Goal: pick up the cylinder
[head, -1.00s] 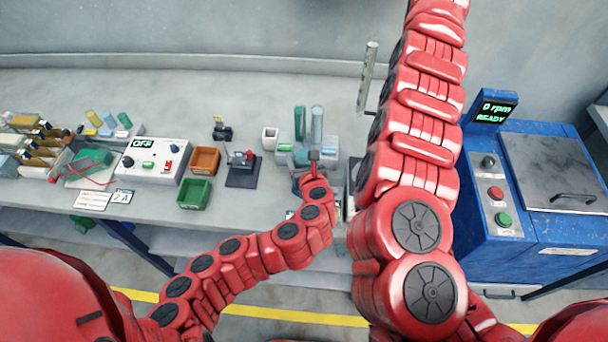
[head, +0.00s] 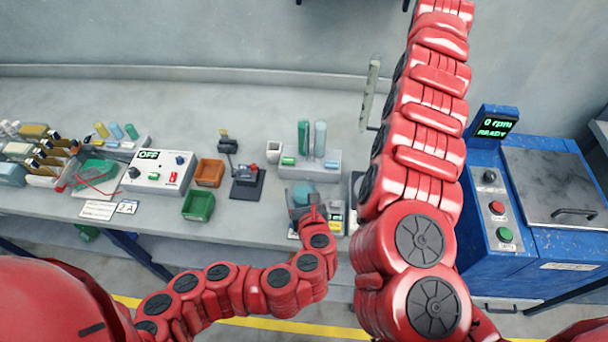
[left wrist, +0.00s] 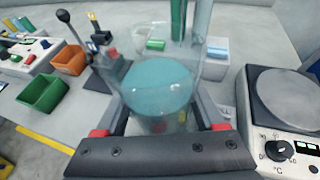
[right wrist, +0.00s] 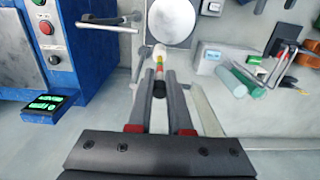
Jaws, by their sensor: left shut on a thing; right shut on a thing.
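Two upright cylinders, one green (head: 303,137) and one pale clear-blue (head: 320,138), stand on a grey rack at the back of the bench; they also show in the left wrist view, green (left wrist: 178,18) and clear (left wrist: 202,30), tops cut off. My left gripper (left wrist: 160,118) is shut on a clear beaker (left wrist: 158,85) with teal contents, in front of the rack. My right gripper (right wrist: 160,95) is shut on a slim, banded thing with a black end (right wrist: 159,72), below the round plate in that view. The right gripper is hidden behind my arm in the head view.
A hotplate (left wrist: 292,110) stands right of the beaker. Left are a green bin (head: 198,206), an orange bin (head: 209,172) and a control box (head: 160,172) reading OFF. A blue machine (head: 492,215) stands at right. A tall thin upright (head: 370,90) stands beside my right arm.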

